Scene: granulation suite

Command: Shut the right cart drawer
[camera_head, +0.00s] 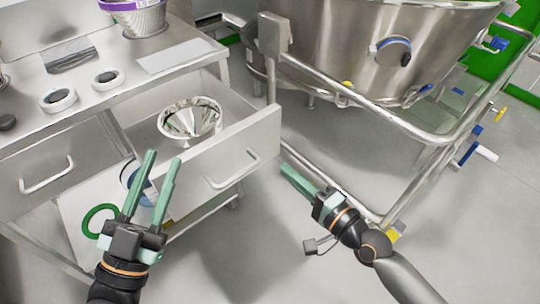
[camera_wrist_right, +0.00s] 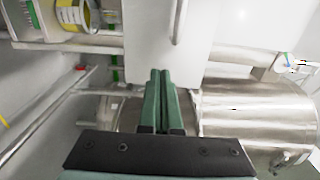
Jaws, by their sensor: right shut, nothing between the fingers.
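The right cart drawer (camera_head: 262,138) is pulled out of the steel cart, and a shiny metal bowl or funnel (camera_head: 190,120) sits inside it. Its front carries a bar handle (camera_head: 232,170). My right gripper (camera_head: 286,170) is shut and empty, just right of the drawer front; in the head view a small gap shows between them. In the right wrist view, the shut fingers (camera_wrist_right: 160,74) point toward a pale panel (camera_wrist_right: 148,40) with a bar handle (camera_wrist_right: 180,20), which looks like the drawer front. My left gripper (camera_head: 164,157) is open and empty, in front of the cart and left of that handle.
The left cart drawer (camera_head: 30,165) looks shut. The cart top (camera_head: 130,82) holds round dishes (camera_head: 58,99) and a purple-banded tub (camera_head: 138,16). A large steel vessel (camera_head: 350,40) on a tubular frame (camera_head: 350,95) stands close on the right. Clear floor (camera_head: 270,235) lies in front.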

